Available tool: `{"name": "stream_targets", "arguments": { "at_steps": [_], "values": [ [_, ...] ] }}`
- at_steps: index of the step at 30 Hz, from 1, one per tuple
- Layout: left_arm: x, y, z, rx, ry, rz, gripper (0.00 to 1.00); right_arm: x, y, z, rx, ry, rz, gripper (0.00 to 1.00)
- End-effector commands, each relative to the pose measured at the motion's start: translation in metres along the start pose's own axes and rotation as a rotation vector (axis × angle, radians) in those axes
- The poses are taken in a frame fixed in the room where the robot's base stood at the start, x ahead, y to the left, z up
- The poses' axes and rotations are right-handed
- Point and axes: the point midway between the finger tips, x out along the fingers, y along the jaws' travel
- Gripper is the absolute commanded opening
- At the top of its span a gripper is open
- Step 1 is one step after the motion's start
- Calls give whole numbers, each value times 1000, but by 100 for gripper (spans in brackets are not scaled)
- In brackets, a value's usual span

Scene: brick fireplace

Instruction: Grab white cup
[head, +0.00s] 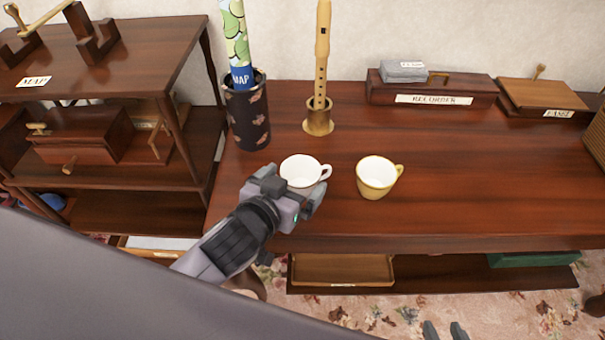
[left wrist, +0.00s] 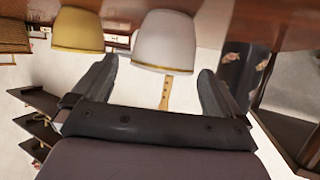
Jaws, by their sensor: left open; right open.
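The white cup (head: 302,168) stands upright on the dark wooden table, its handle pointing right. My left gripper (head: 291,187) is open at the near side of the cup, and its body hides the cup's lower front. In the left wrist view the picture is turned over, and the white cup (left wrist: 165,42) shows between and just beyond the two spread fingers (left wrist: 158,72). I cannot tell whether the fingers touch it. My right gripper (head: 446,331) shows only its fingertips at the bottom edge, apart and empty.
A yellow cup (head: 376,178) stands close to the right of the white cup; it also shows in the left wrist view (left wrist: 77,32). Behind are a dark patterned holder (head: 247,115) with a rolled map and a recorder (head: 322,50) in a small stand. The table's right part (head: 480,190) is clear.

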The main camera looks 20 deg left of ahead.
Motion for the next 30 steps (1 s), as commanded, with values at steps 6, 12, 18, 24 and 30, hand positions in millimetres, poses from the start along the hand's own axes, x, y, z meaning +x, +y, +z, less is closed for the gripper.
{"name": "stream_targets", "arguments": {
  "at_steps": [6,12,18,24,30],
  "values": [
    [29,-4,-2,3,1,-1,100,-1,0,0,0,-2,-1,46],
    [46,-4,0,0,0,1,100,0,-1,0,0,-2,-2,46],
    [47,-3,-1,0,0,1,100,0,-1,0,0,-2,-2,46],
    [47,-3,0,0,0,1,58,0,-1,0,0,-2,-2,46],
    [47,-3,-1,-1,1,1,52,0,-1,0,-1,-1,-2,46]
  ]
}}
